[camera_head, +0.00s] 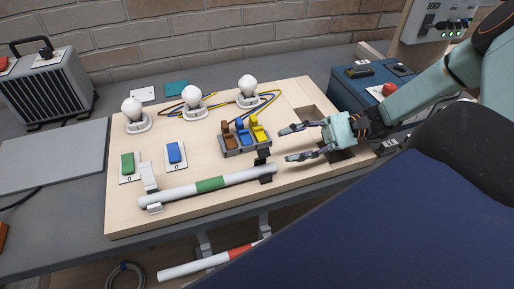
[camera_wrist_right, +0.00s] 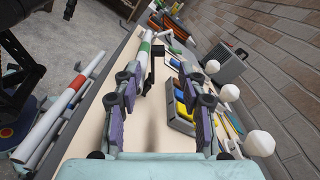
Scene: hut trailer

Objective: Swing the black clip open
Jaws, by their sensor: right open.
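The black clip (camera_head: 263,158) stands at the right end of a white tube with a green band (camera_head: 211,184) on the wooden board. Its upper arm sticks up above the tube, and a lower black part sits by the tube's end. In the right wrist view the black clip (camera_wrist_right: 151,76) lies ahead, between the lines of my fingers. My right gripper (camera_head: 287,145) is open and empty, just right of the clip and apart from it, with its fingers pointing left. My left gripper is not in view.
A block of brown, blue and yellow levers (camera_head: 244,139) stands close behind the clip. Bulbs, wires and two switches sit on the board (camera_head: 120,216). A red-banded tube (camera_head: 207,262) lies below the board's front.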

